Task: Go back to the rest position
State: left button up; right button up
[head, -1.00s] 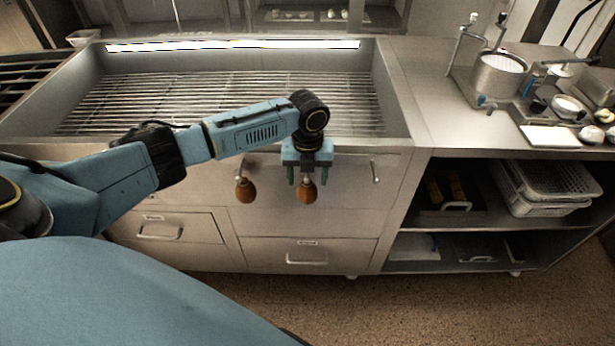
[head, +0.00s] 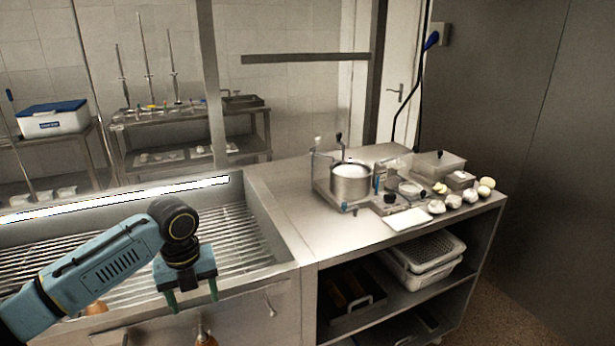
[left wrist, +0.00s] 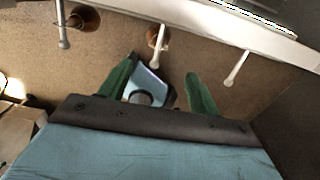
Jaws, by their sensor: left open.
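My left gripper (head: 192,297) hangs fingers down in front of the grill's front edge in the head view. Its two green fingers are apart with nothing held between them. In the left wrist view, the open fingers (left wrist: 163,88) point toward the brown floor, and a blue and black shape shows beyond them, too unclear to name. My left arm is bent and comes in from the lower left. The right gripper is in neither view.
The grill (head: 240,235) is behind the gripper. Hooks (left wrist: 235,70) and wooden handles (head: 205,338) hang along its front. To the right, a steel counter (head: 290,215) holds a pot (head: 351,184). White perforated baskets (head: 430,255) sit on the shelf below.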

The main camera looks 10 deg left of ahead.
pick_arm(q)
jog(key=s+d+f+n+t+h, duration=0.2)
jog(key=s+d+f+n, duration=0.75)
jog(key=s+d, duration=0.3)
jog(key=s+a+n+t+y, duration=0.1)
jog(key=s+a+n, duration=0.1)
jog(key=s+n, duration=0.6)
jog(key=s+a+n+t+y, duration=0.1)
jog(key=s+a+n, duration=0.2)
jog(key=s+n, duration=0.45)
notch_tip(320, 180, down, 25)
jog(key=s+n+g, duration=0.1)
jog(key=n+g, duration=0.1)
jog(key=s+a+f, duration=0.2)
jog(key=s+f, duration=0.5)
jog(key=s, duration=0.1)
jog(key=s+a+f+g, duration=0.1)
jog(key=s+f, duration=0.7)
jog(key=shift+s+a, duration=0.25)
jog(key=shift+a, duration=0.1)
